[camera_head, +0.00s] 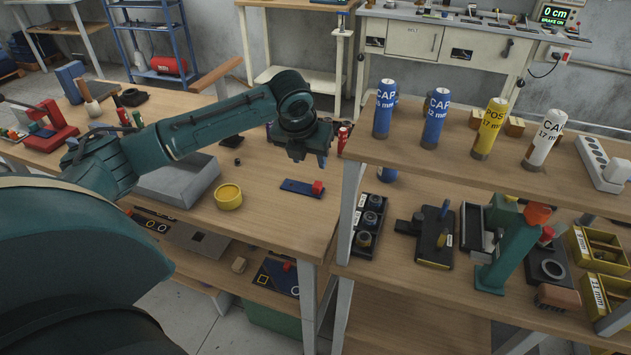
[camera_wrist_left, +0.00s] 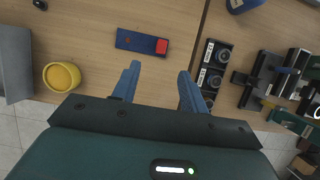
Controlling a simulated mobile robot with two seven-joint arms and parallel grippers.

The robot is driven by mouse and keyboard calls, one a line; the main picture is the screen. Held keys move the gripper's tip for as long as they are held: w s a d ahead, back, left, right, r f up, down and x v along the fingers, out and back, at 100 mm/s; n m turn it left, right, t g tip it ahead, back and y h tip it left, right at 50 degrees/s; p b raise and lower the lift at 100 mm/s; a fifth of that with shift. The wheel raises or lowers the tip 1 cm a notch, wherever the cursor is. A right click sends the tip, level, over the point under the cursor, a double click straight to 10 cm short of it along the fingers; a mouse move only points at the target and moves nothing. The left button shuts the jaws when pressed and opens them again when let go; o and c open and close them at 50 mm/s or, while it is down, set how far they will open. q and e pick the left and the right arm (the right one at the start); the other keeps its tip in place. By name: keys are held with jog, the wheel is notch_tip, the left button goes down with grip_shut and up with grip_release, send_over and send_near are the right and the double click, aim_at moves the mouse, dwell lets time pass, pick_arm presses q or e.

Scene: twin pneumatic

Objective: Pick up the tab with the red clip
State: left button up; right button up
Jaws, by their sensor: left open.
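The tab (camera_head: 298,187) is a flat dark blue strip with a red clip (camera_head: 318,187) at its right end. It lies on the wooden table near the front edge. In the left wrist view the tab (camera_wrist_left: 133,41) and its red clip (camera_wrist_left: 161,46) lie beyond the fingertips. My left gripper (camera_head: 308,161) is above and behind the tab in the head view, apart from it. In the left wrist view my left gripper (camera_wrist_left: 159,70) has its two blue fingers spread, with nothing between them. My right gripper is not in view.
A yellow round container (camera_head: 228,197) and a grey tray (camera_head: 178,182) stand left of the tab. To the right, a raised shelf (camera_head: 450,165) carries several labelled cylinders. Below it are a black holder (camera_head: 369,222) and a green press (camera_head: 505,245).

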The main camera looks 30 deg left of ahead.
pick_arm(q)
send_near(317, 184)
jog(key=x, duration=0.3)
jog(key=shift+s+a, duration=0.15)
jog(key=shift+s, duration=0.1)
jog(key=shift+x, duration=3)
jog(key=shift+w+r, duration=0.1)
jog(key=shift+w, duration=0.05)
jog(key=shift+c, duration=0.4)
grip_shut()
